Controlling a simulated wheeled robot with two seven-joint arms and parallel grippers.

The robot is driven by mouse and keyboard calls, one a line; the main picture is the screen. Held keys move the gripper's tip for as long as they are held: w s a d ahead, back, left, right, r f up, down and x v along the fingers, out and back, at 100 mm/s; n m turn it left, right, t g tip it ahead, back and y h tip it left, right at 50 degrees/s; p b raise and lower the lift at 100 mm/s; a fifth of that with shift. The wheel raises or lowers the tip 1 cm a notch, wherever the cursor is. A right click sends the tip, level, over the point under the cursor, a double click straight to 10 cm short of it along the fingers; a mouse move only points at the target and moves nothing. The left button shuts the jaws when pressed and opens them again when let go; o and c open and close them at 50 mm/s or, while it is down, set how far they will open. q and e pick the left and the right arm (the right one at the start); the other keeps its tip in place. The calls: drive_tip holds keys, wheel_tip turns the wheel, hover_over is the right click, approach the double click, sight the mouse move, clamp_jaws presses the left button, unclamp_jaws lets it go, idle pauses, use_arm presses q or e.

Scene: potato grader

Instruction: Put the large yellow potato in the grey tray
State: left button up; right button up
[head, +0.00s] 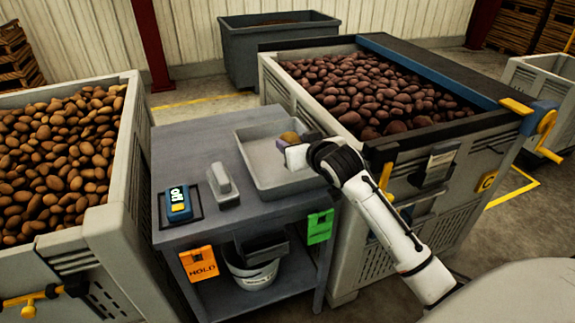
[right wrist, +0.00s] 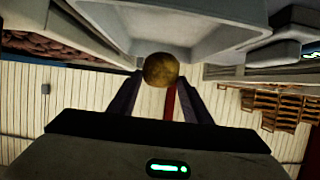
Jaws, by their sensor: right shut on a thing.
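The large yellow potato (head: 290,137) is a small yellow-brown lump at my right gripper (head: 284,146). In the right wrist view the potato (right wrist: 160,69) sits between the two fingertips of the gripper (right wrist: 160,85), which is shut on it. The grey tray (head: 249,158) lies on the grey table, and its bare floor shows. In the head view the potato appears over the tray's right side; its exact height is unclear. The tray (right wrist: 185,28) also shows just beyond the potato in the right wrist view. My left gripper is not in view.
The grey table (head: 215,226) also carries a blue scale-like device (head: 179,205) and a grey scoop-like object (head: 222,183). Potato-filled crates stand left (head: 118,215) and right (head: 271,82) of it. A white bucket (head: 252,275) stands on the lower shelf.

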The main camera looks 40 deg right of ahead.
wheel_tip(320, 180, down, 8)
drive_tip(key=shift+a+r, duration=0.1)
drive_tip(key=shift+r, duration=0.1)
drive_tip(key=shift+f, duration=0.15)
drive_tip(key=o, duration=1.2)
drive_tip(key=v, duration=1.2)
drive_tip(key=s+a+f+n+g+y, duration=0.1)
drive_tip(key=s+a+f+y, duration=0.1)
drive_tip(key=s+a+f, duration=0.4)
drive_tip(key=s+a+f+n+g+y, duration=0.1)
drive_tip(key=s+a+f+n+g, duration=0.1)
drive_tip(key=s+a+f, duration=0.5)
drive_tip(key=s+a+f+n+g+y, duration=0.1)
drive_tip(key=s+a+f+y, duration=0.1)
drive_tip(key=s+a+f, duration=0.5)
drive_tip(key=shift+s+a+f+n+g+y, duration=0.1)
drive_tip(key=shift+s+f, duration=0.1)
drive_tip(key=shift+f, duration=0.8)
drive_tip(key=shift+s+a+f+n+g+y, duration=0.1)
drive_tip(key=shift+s+f, duration=0.1)
drive_tip(key=shift+f, duration=0.85)
drive_tip(key=shift+s+a+f+n+g+y, duration=0.1)
drive_tip(key=shift+s+f, duration=0.1)
drive_tip(key=shift+f, duration=0.8)
